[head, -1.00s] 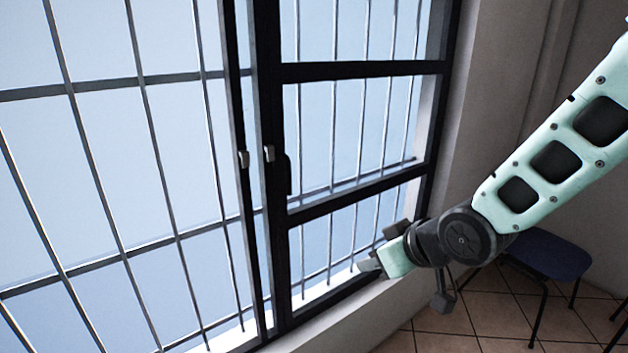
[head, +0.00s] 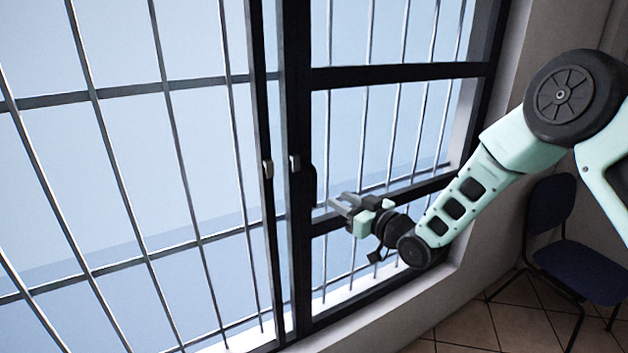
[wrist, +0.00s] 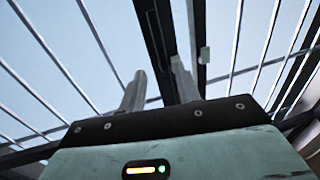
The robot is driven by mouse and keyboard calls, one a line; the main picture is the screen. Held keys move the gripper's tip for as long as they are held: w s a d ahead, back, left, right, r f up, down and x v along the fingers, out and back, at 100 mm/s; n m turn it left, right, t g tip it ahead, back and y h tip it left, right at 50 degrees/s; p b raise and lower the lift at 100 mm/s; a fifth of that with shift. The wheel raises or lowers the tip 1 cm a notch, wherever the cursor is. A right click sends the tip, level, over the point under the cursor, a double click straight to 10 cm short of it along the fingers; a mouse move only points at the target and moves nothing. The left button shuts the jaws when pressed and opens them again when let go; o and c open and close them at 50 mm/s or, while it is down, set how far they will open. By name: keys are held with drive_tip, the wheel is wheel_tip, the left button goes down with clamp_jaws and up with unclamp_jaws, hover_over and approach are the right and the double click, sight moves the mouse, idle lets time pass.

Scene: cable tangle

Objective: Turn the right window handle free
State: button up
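The window's right sash has a dark upright frame with a slim black handle (head: 308,186) on its edge. A small silver latch piece (head: 295,163) sits just left of it, and a second one (head: 267,169) is on the left sash. My gripper (head: 339,204) is right of and slightly below the black handle, apart from it in the picture; the depth gap is unclear. In the wrist view my two fingers (wrist: 158,84) stand apart with nothing between them. A dark upright frame part rises beyond them, and a silver latch piece (wrist: 204,56) shows to their right.
Metal bars (head: 175,130) run behind the window. A dark crossbar (head: 400,75) crosses the right sash above my gripper. The sill (head: 400,300) lies below my arm. A blue chair (head: 570,265) stands at the lower right on a tiled floor.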

sight(316, 187)
drive_tip(key=p+x, duration=0.3)
drive_tip(key=x, duration=0.8)
drive_tip(key=shift+s+p, duration=0.1)
drive_tip(key=shift+p, duration=0.3)
clamp_jaws()
